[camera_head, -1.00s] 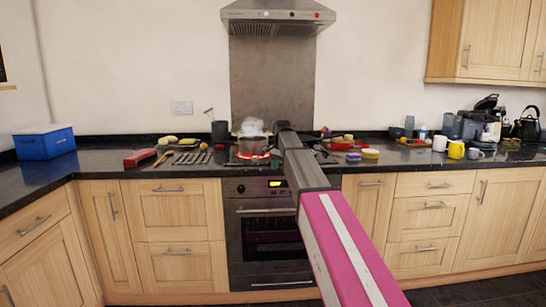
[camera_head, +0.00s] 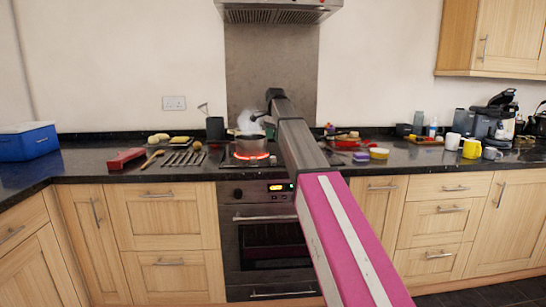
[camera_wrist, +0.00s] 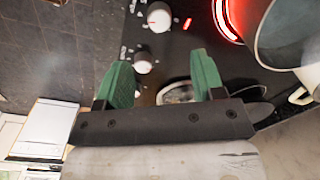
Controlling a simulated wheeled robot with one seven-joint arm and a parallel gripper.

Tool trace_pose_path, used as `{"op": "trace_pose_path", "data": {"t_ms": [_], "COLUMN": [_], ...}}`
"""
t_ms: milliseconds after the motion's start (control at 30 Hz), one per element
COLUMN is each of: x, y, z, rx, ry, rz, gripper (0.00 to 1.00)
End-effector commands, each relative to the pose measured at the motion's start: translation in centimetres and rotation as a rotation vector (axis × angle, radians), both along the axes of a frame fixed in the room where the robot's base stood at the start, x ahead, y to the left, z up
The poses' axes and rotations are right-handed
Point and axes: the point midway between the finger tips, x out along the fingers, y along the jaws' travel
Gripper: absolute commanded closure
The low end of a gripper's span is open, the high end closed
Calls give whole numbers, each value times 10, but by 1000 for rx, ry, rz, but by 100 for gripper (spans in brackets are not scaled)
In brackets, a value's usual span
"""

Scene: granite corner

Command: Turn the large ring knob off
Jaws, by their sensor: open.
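In the wrist view, a white round knob (camera_wrist: 159,17) sits on the black hob beside a lit red mark. A second white knob (camera_wrist: 142,63) shows between my fingers, nearer the left one. I cannot tell from their labels which one is the large ring knob. A ring (camera_wrist: 222,20) glows red under a pot (camera_wrist: 285,40); the steaming pot also shows in the head view (camera_head: 250,145). My gripper (camera_wrist: 161,58) is open, its green fingers wide apart above the hob, with nothing clearly held.
A round, partly hidden item (camera_wrist: 178,93) lies between the fingers.

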Motion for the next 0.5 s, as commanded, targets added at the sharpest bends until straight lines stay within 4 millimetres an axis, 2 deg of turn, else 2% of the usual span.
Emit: {"op": "trace_pose_path", "data": {"t_ms": [300, 500], "x": [1, 3], "y": [1, 2], "z": [-56, -84], "rx": [-1, 0], "ry": [3, 2], "rz": [1, 1], "gripper": [38, 38]}}
